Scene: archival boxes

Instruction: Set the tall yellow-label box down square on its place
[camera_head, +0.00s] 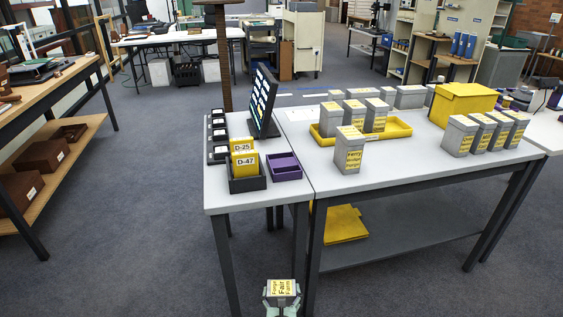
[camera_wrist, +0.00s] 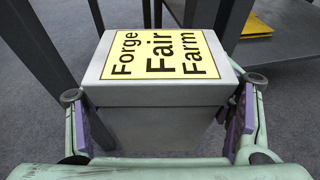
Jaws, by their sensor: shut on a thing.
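A grey box with a yellow label reading "Forge Fair Farm" (camera_head: 282,288) is at the bottom of the head view, low in front of the table's near edge. My gripper (camera_head: 282,305) is shut on it. In the wrist view the box (camera_wrist: 158,100) sits between both purple-padded fingers of my gripper (camera_wrist: 160,122), its label facing up toward the camera. Its underside is hidden. On the white table (camera_head: 400,180), a similar box (camera_head: 350,150) stands alone near the front. A yellow tray (camera_head: 400,128) holds several more. I cannot tell which spot is its place.
Several yellow-label boxes (camera_head: 480,133) stand in a row at the right, by a yellow bin (camera_head: 461,103). A dark file box (camera_head: 247,183), purple tray (camera_head: 284,167) and dark screen (camera_head: 263,100) occupy the left table. Table legs (camera_wrist: 172,15) stand close beyond the held box. The front middle tabletop is bare.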

